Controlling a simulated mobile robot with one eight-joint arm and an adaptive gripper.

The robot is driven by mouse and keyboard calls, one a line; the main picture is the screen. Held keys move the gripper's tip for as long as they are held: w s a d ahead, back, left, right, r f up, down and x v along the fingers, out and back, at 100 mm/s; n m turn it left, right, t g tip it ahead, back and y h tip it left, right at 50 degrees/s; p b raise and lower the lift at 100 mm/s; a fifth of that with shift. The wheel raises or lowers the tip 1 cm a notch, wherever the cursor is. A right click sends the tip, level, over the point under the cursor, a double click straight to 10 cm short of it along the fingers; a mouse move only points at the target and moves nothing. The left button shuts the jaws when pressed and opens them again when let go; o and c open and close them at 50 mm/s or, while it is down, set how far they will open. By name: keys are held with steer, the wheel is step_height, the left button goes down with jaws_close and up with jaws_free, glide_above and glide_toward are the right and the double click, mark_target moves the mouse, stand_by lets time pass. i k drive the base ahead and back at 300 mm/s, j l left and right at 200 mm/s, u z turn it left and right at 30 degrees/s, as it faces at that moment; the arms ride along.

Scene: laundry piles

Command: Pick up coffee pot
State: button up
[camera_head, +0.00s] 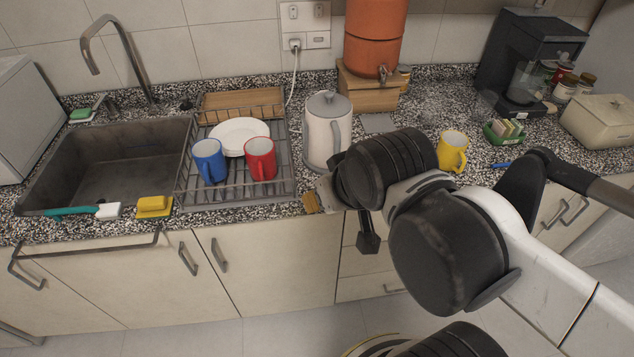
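A white pot with a grey lid and side handle (327,133) stands upright on the speckled counter, right of the dish rack. A black coffee machine (530,50) at the back right has a partly seen clear carafe (524,86) in it. I cannot tell from the picture which of these is the coffee pot. My gripper (317,196) is near the counter's front edge, below and in front of the white pot, apparently apart from it. Its fingers are mostly hidden by the wrist, so its opening is unclear.
A dish rack (186,190) holds a plate, a blue mug and a red mug, left of the white pot. A yellow mug (453,150) stands right of my wrist. An orange dispenser (374,35) sits on a wooden stand behind. A sink (50,180) is at left.

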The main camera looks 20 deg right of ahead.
mark_target(528, 78)
steer(key=z, duration=1.9)
steer(key=i+l+z, duration=0.15)
steer(key=i+z, duration=0.6)
steer(key=i, duration=0.15)
steer(key=i+j+z, duration=0.15)
steer(key=i+z, duration=0.2)
steer(key=i, duration=0.15)
